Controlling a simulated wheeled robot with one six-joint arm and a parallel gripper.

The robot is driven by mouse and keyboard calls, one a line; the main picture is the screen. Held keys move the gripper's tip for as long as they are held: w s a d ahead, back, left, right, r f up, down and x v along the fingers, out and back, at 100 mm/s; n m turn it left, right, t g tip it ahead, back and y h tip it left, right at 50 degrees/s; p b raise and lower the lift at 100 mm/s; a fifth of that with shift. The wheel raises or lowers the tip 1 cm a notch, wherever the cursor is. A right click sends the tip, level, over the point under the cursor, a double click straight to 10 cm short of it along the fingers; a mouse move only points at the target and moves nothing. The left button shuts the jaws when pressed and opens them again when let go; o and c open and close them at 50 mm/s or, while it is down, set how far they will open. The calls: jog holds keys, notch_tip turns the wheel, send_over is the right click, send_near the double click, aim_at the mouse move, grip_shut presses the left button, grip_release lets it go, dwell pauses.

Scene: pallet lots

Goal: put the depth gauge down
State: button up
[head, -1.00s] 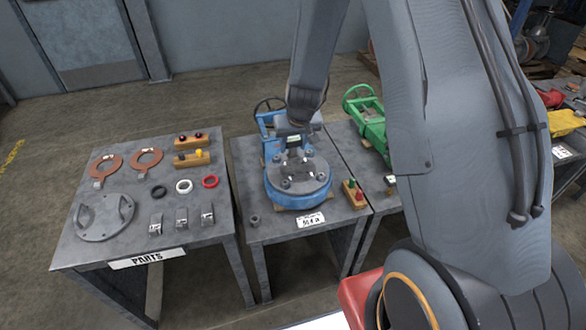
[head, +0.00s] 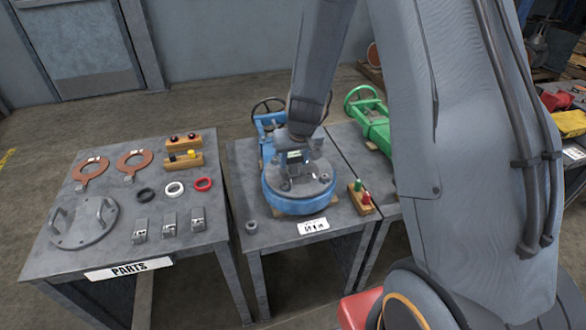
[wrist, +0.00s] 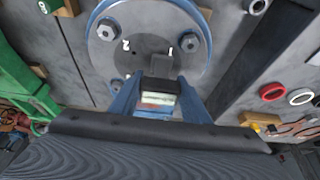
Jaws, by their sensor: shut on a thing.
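The depth gauge (head: 295,157) is in my gripper (head: 298,148), over the grey round cover of the blue valve (head: 283,204) on the middle table. In the head view it shows as a small dark body with a pale greenish face, and the arm and gripper hide part of it. Bolts and small markings show on the cover (wrist: 142,30). I cannot tell whether the gauge touches the cover.
The middle table (head: 268,235) has a loose nut (head: 251,226) and a wooden block with red and green pegs (head: 361,197). The PARTS table (head: 70,258) at left holds rings, blocks and a handled plate (head: 84,222). A green valve (head: 374,128) stands at right.

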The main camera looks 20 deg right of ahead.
jog(key=shift+f+b, duration=0.55)
jog(key=shift+f, duration=0.15)
jog(key=shift+f, duration=0.1)
jog(key=o, duration=1.4)
jog(key=p+v, duration=1)
jog(key=v, duration=0.2)
jog(key=s+r+g, duration=0.1)
jog(key=s+r, duration=0.4)
jog(key=s, duration=0.5)
jog(key=s+r+g, duration=0.2)
jog(key=s+r, duration=0.3)
jog(key=s, duration=0.5)
jog(key=shift+s, duration=0.25)
